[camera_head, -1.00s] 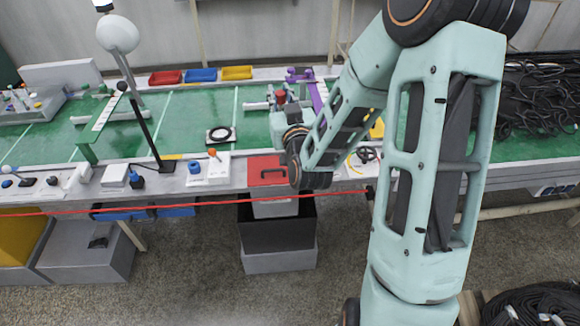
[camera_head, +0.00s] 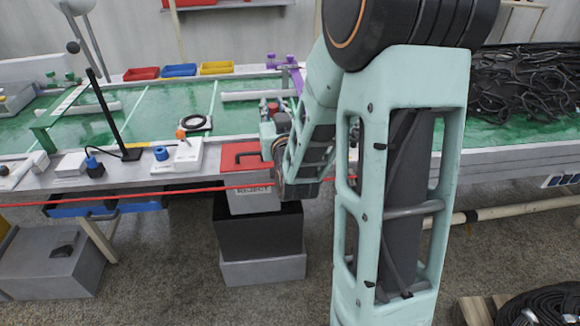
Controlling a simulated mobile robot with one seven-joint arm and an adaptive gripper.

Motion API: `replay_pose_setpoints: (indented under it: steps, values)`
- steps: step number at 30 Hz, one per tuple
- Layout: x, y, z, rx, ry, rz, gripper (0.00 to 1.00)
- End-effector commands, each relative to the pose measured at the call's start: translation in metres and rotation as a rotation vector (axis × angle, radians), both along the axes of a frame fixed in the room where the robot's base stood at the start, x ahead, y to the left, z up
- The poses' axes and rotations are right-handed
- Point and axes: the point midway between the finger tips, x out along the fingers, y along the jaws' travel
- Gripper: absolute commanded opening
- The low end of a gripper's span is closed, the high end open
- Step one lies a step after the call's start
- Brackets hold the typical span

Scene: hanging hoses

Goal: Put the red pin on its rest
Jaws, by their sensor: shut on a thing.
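My gripper (camera_head: 268,128) is beyond my wrist, over the near part of the green bench top, and is seen small and from behind. It is shut, and a small red piece, the red pin (camera_head: 273,107), shows at its far side. Most of the pin and the fingertips are hidden by the gripper body and wrist. I cannot make out which fixture is the rest. A purple bracket (camera_head: 290,64) stands farther back on the bench, apart from the gripper.
A red panel with a black handle (camera_head: 240,163) lies at the bench's front edge. A white block with an orange knob (camera_head: 182,150) and a black ring on a plate (camera_head: 194,122) are to the left. A red line (camera_head: 130,197) crosses the front. Black hoses (camera_head: 520,85) lie at right.

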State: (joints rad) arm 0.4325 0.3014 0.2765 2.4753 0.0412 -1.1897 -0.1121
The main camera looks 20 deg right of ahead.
Motion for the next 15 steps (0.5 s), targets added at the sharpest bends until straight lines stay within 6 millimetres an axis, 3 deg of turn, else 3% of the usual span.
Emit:
replay_pose_setpoints:
  steps: [1, 3, 15]
  values:
    - [-0.002, -0.007, -0.020, -0.001, -0.003, -0.014, 0.00]
    - [-0.005, -0.014, -0.030, 0.003, -0.006, -0.031, 0.00]
    - [-0.007, -0.039, -0.052, 0.013, -0.010, -0.077, 0.00]
